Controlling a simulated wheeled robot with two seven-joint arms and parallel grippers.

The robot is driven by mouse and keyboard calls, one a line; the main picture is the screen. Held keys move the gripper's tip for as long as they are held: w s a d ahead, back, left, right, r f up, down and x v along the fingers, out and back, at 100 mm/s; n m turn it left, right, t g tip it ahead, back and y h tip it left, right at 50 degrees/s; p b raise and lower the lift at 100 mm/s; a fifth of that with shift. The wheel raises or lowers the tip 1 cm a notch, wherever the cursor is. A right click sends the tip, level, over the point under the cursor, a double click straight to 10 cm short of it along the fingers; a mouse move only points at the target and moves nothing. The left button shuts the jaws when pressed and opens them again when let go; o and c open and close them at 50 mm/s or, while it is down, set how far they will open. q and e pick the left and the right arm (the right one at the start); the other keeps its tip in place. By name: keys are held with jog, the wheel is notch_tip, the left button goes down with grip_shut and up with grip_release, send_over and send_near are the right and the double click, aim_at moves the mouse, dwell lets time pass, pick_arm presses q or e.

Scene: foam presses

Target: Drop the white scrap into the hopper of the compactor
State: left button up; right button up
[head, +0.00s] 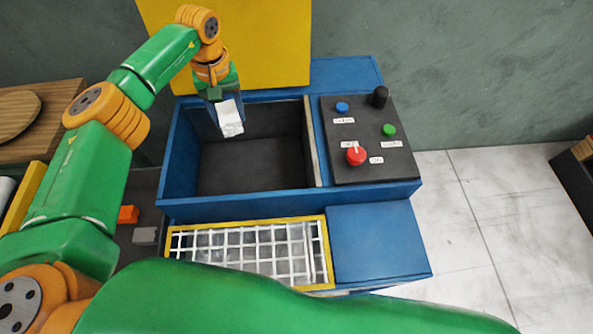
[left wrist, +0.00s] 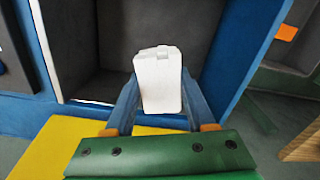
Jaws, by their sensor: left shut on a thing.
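The white scrap (head: 229,118) is a pale block held in my left gripper (head: 226,106). It is over the back left part of the hopper (head: 250,165), a dark open bin with blue walls in the compactor (head: 240,207). In the left wrist view, the scrap (left wrist: 158,82) sits between the two blue fingers (left wrist: 157,108), with the dark hopper behind it. Its exact height over the hopper floor is hard to tell. The part of the hopper I see looks empty. My right gripper is not in view.
A control panel (head: 370,170) with a red, a blue and a green button and a black knob is right of the hopper. A yellow-framed white grid (head: 327,250) is in front. A yellow panel (head: 275,50) stands behind. An orange block (head: 128,214) and a grey block (head: 145,236) lie left.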

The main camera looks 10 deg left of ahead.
aim_at(228, 127)
pick_arm(q)
jog(key=f+b, duration=0.1)
jog(key=s+f+b, duration=0.1)
jog(key=shift+s+a+f, duration=0.1)
jog(key=shift+s+f, duration=0.2)
jog(key=f, duration=0.1)
jog(key=w+f+b, duration=0.1)
jog(key=shift+f, duration=0.3)
jog(key=o, duration=1.4)
jog(key=shift+s+r, duration=0.1)
jog(key=shift+s, duration=0.1)
jog(key=shift+w, duration=0.1)
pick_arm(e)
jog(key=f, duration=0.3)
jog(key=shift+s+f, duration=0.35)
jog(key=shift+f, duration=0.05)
